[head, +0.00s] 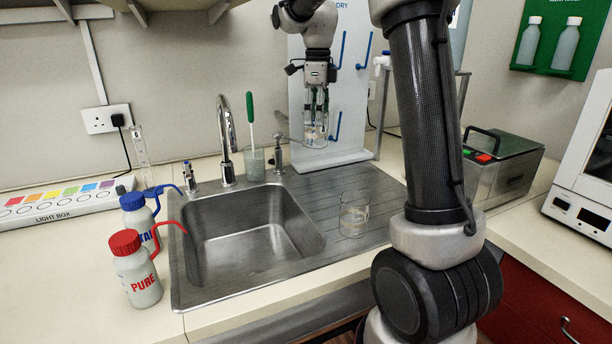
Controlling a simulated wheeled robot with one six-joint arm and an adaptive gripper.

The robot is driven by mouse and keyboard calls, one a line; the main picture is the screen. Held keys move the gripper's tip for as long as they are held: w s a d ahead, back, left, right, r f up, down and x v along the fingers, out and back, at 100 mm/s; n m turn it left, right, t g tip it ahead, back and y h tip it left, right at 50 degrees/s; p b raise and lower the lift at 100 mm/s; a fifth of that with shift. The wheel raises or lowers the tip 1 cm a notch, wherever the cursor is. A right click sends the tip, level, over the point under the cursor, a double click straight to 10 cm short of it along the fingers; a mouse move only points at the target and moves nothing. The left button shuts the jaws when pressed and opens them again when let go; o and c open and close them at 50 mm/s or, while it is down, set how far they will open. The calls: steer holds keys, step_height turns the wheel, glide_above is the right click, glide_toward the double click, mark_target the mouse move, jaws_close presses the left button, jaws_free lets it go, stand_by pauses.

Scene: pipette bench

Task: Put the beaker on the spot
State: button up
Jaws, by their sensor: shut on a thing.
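My gripper (317,106) points down in front of the white drying board, at the back of the bench. It is shut on a clear glass beaker (316,138), which hangs below the fingers and looks upright. Another clear glass beaker (354,218) stands upright on the grooved steel drainboard, right of the sink. I cannot tell a marked spot in this view; my arm hides part of the bench at the right.
The steel sink (245,240) is empty. A glass with a green-handled brush (254,166) and taps (227,145) stand behind it. The drying board (299,85) has blue pegs. Red-capped (137,272) and blue-capped (135,215) wash bottles stand left; a metal bath (505,165) stands right.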

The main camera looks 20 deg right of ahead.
steer(key=shift+w+d+f, duration=0.1)
steer(key=shift+w+f, duration=0.55)
steer(key=shift+f, duration=1.7)
steer(key=shift+w+a+f, duration=0.1)
steer(key=shift+w+f, duration=0.55)
steer(key=shift+f, duration=1.75)
steer(key=shift+w+d+f, duration=0.1)
steer(key=shift+w+f, duration=0.55)
steer(key=shift+f, duration=1.7)
steer(key=shift+f, duration=0.15)
steer(key=o, duration=1.3)
steer(key=shift+o, duration=0.2)
